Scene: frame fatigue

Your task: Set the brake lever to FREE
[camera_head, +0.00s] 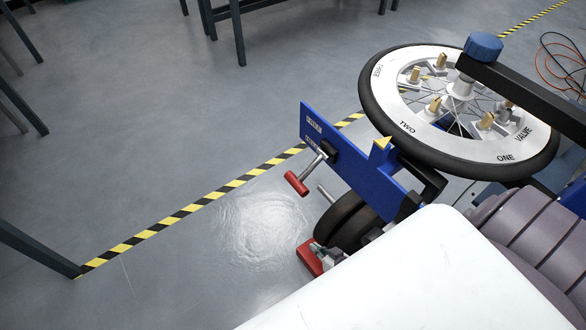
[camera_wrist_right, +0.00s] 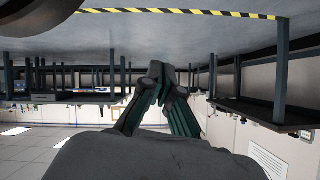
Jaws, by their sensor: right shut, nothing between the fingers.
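The brake lever is a silver rod with a red grip (camera_head: 297,183). It runs from a dark pivot on a blue panel (camera_head: 372,186) down and left toward the floor side. Two small white labels sit at the panel's upper left, one above the other; their lettering is too small to read surely. My right gripper (camera_wrist_right: 168,74) shows in the right wrist view with its dark fingers together and nothing between them. No lever shows there. In the head view I cannot make out its fingertips. My left gripper is not in view.
A spoked wheel (camera_head: 384,104) lies flat above the panel's right side, under a black bar with a blue knob (camera_head: 483,46). A dark roller (camera_head: 341,220) and a red block (camera_head: 309,258) sit below the panel. Floor left of the lever is clear, crossed by yellow-black tape (camera_head: 200,204).

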